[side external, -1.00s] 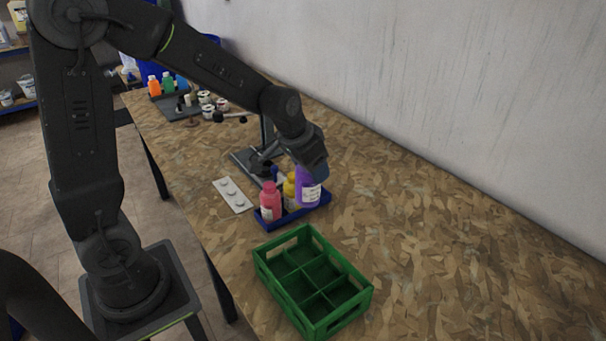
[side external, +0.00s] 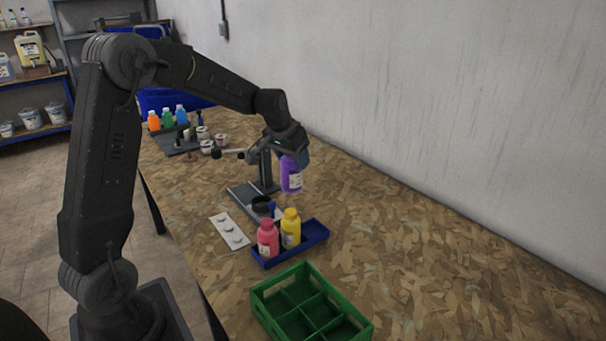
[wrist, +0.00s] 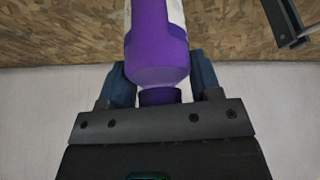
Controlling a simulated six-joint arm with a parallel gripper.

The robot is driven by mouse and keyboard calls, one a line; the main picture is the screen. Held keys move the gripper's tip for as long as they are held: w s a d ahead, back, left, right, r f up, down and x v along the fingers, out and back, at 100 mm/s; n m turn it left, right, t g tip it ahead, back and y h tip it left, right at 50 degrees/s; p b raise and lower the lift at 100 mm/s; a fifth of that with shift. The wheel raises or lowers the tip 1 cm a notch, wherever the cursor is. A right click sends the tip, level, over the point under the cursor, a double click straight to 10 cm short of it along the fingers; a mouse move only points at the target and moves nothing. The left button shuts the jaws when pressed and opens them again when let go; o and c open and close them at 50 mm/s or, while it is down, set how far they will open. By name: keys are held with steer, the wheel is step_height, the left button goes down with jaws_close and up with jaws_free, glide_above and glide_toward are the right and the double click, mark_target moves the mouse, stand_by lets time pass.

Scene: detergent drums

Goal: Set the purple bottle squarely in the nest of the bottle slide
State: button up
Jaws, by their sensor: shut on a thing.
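The purple bottle (side external: 291,179) with a white label hangs roughly upright in the air, well above the table, in the side view. My gripper (side external: 292,155) is shut on its top end. In the wrist view the bottle (wrist: 157,45) sits between my blue fingers (wrist: 160,80), its dark purple cap towards the palm. A grey stand (side external: 240,196) with a flat base, an upright post and a black round part (side external: 261,203) appears to be the bottle slide. It stands below and left of the bottle. Its nest cannot be clearly made out.
A blue tray (side external: 318,231) holds a pink bottle (side external: 268,239) and a yellow bottle (side external: 290,228); its right end is empty. A green crate (side external: 268,309) stands in front. A white plate (side external: 230,231) lies left. The table's right side is clear.

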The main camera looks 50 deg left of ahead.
steer(key=a+f+n+y, duration=0.1)
steer(key=a+n, duration=0.2)
steer(key=a, duration=1.5)
step_height(320, 180, down, 12)
steer(key=shift+s+f, duration=0.1)
steer(key=shift+f, duration=0.7)
stand_by(1.8)
steer(key=shift+f, duration=0.85)
steer(key=o, duration=1.4)
steer(key=shift+c, duration=0.2)
